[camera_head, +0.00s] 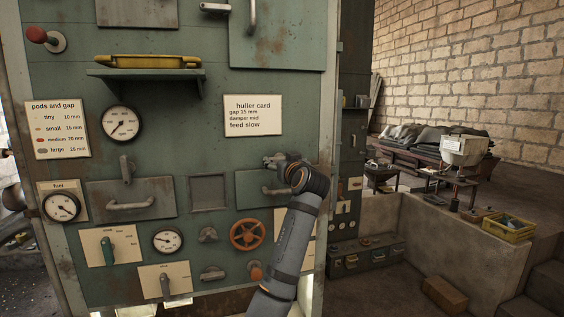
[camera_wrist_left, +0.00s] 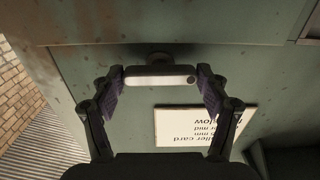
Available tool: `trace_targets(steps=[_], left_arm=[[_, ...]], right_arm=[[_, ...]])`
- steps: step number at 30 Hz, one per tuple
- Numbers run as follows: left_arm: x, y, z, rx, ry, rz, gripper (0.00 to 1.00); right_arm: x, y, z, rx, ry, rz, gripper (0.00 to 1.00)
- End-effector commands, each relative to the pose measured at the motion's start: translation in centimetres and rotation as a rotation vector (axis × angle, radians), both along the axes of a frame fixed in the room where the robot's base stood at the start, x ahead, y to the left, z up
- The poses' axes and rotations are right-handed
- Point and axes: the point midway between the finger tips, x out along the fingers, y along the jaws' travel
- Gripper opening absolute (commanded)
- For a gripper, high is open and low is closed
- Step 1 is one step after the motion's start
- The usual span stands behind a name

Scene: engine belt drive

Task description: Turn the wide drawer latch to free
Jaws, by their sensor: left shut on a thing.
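A grey latch (camera_head: 269,160) sits on the green panel above the right-hand drawer (camera_head: 250,188), whose right part is hidden behind my arm. My left gripper (camera_head: 281,163) is at this latch, and its fingers are mostly hidden in the head view. In the left wrist view, the latch shows as a pale bar (camera_wrist_left: 158,81) lying level, with a round mount behind it. My left gripper (camera_wrist_left: 160,88) is shut on it, one finger at each end. Another latch (camera_head: 126,169) stands upright above the left-hand drawer (camera_head: 158,187). My right gripper is not in view.
A huller card (camera_head: 253,115) is above the held latch. An orange handwheel (camera_head: 248,234), gauges (camera_head: 121,123) and levers (camera_head: 107,250) stand out from the panel. A shelf (camera_head: 150,76) with a yellow tray juts out upper left.

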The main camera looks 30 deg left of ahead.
Motion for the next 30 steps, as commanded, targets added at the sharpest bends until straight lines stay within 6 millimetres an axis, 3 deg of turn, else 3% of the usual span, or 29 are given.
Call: trace_targets(steps=[17,18,21,23,30], left_arm=[[0.06,0.00,-0.44,0.018,0.036,0.001,0.44],[0.06,0.00,-0.44,0.018,0.036,0.001,0.77],[0.06,0.00,-0.37,0.019,0.033,0.001,0.90],[0.05,0.00,-0.32,0.019,0.032,0.001,0.98],[0.02,0.01,-0.16,0.020,0.029,0.001,0.98]], right_arm=[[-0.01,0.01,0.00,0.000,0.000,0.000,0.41],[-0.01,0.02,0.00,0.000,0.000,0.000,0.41],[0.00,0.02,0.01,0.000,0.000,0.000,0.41],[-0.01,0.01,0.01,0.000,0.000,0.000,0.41],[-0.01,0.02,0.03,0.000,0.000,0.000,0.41]])
